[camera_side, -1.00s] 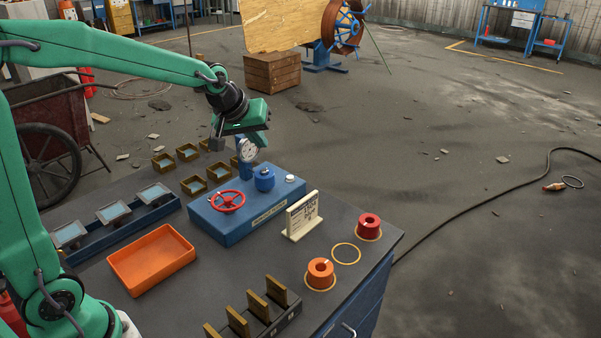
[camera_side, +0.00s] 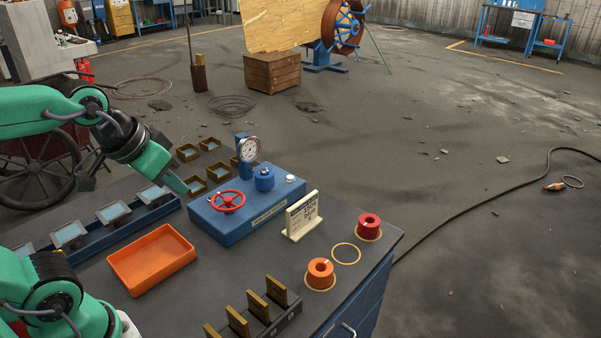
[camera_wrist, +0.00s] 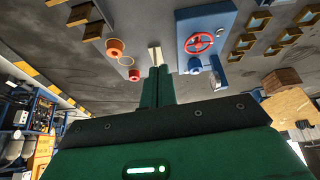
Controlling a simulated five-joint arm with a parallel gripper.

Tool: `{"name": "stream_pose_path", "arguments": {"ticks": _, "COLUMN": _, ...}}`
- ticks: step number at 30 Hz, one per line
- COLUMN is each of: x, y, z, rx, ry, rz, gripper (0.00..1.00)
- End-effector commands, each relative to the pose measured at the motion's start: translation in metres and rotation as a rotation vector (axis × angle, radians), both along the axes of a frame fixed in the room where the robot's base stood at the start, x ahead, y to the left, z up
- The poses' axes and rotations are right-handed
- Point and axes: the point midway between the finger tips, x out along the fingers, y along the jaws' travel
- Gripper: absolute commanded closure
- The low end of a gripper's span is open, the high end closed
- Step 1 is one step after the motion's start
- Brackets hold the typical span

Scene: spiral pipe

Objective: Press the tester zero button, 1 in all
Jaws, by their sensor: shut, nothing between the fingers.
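The tester is a blue box (camera_side: 245,217) on the dark bench, with a red handwheel (camera_side: 228,201), a blue knob (camera_side: 264,179) and an upright dial gauge (camera_side: 248,149). A small pale round button (camera_side: 291,179) sits on its top near the right corner; I cannot read any label on it. My gripper (camera_side: 183,187) is shut and empty, tilted downward just left of the tester and apart from the button. In the wrist view, my closed green fingers (camera_wrist: 157,74) point up the picture, and the tester (camera_wrist: 205,18) shows beyond them to the right.
An orange tray (camera_side: 151,260) and a rack of tilted blue-faced blocks (camera_side: 113,213) lie left of the tester. Several small brass boxes (camera_side: 219,172) stand behind. A sign plate (camera_side: 302,216), a red spool (camera_side: 369,226) and an orange spool (camera_side: 320,272) are at right.

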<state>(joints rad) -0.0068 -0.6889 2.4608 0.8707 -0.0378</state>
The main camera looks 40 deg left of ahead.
Motion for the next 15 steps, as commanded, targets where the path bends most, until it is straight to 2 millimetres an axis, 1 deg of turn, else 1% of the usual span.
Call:
{"name": "stream_pose_path", "arguments": {"ticks": 1, "x": -0.006, "y": -0.001, "z": -0.002, "rx": 0.006, "ry": 0.0, "rz": -0.014, "gripper": 1.0}}
{"name": "stream_pose_path", "arguments": {"ticks": 3, "x": -0.012, "y": -0.001, "z": -0.004, "rx": 0.012, "ry": 0.004, "rz": -0.027, "gripper": 1.0}}
{"name": "stream_pose_path", "arguments": {"ticks": 6, "x": -0.017, "y": -0.002, "z": -0.005, "rx": 0.018, "ry": 0.007, "rz": -0.039, "gripper": 1.0}}
{"name": "stream_pose_path", "arguments": {"ticks": 15, "x": -0.018, "y": -0.002, "z": -0.006, "rx": 0.019, "ry": 0.008, "rz": -0.041, "gripper": 1.0}}
